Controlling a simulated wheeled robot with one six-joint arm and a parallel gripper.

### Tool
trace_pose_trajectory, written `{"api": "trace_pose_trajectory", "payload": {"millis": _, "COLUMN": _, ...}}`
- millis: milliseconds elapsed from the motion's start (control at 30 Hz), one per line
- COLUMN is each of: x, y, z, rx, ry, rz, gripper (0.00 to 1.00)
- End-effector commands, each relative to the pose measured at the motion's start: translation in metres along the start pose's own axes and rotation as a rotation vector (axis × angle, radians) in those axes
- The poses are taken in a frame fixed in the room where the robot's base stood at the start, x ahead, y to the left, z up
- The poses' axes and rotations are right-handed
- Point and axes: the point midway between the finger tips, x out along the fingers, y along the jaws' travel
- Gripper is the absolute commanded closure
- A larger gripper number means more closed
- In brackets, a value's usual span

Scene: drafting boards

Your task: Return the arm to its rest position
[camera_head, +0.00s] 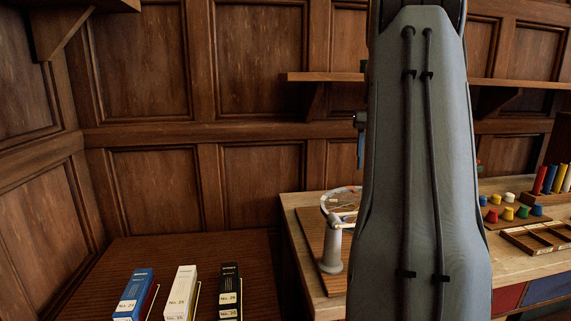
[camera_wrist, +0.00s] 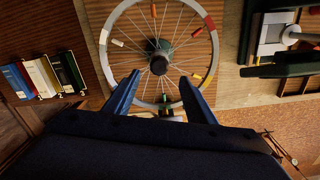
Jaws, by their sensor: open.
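My arm stands raised in the middle of the head view, its large grey link covering much of the bench behind it. A small blue part, which looks like a piece of my gripper, shows at the link's left edge; the rest of the gripper is hidden there. In the wrist view, my gripper (camera_wrist: 160,77) has its two dark blue fingers spread apart with nothing held between them. Beyond the fingers is a spoked wheel (camera_wrist: 108,38) with coloured tags. I cannot tell the distance from the fingers to the wheel.
The wheel's pale stand (camera_head: 332,250) is on the light wooden bench (camera_head: 297,208), partly behind my arm. Blue, white and black boxes (camera_head: 183,292) stand on a dark board (camera_head: 130,250) at left. Coloured pegs (camera_head: 507,213) and a wooden tray (camera_head: 540,238) are at right. A shelf (camera_head: 320,77) crosses the panelled wall.

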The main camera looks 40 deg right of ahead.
Motion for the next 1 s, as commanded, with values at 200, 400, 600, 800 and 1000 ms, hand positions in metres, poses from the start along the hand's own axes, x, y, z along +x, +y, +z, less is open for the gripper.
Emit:
{"api": "trace_pose_trajectory", "payload": {"millis": 200, "x": 0.001, "y": 0.002, "z": 0.0, "rx": -0.011, "ry": 0.0, "rz": 0.0, "gripper": 0.5}}
{"api": "trace_pose_trajectory", "payload": {"millis": 400, "x": 0.014, "y": 0.042, "z": -0.009, "rx": -0.249, "ry": -0.003, "rz": 0.0, "gripper": 0.5}}
{"api": "trace_pose_trajectory", "payload": {"millis": 600, "x": 0.042, "y": 0.113, "z": -0.037, "rx": -0.727, "ry": -0.009, "rz": -0.003, "gripper": 0.5}}
{"api": "trace_pose_trajectory", "payload": {"millis": 800, "x": 0.07, "y": 0.177, "z": -0.076, "rx": -1.219, "ry": -0.017, "rz": -0.008, "gripper": 0.5}}
{"api": "trace_pose_trajectory", "payload": {"millis": 1000, "x": 0.098, "y": 0.232, "z": -0.126, "rx": -1.709, "ry": -0.024, "rz": -0.015, "gripper": 0.5}}
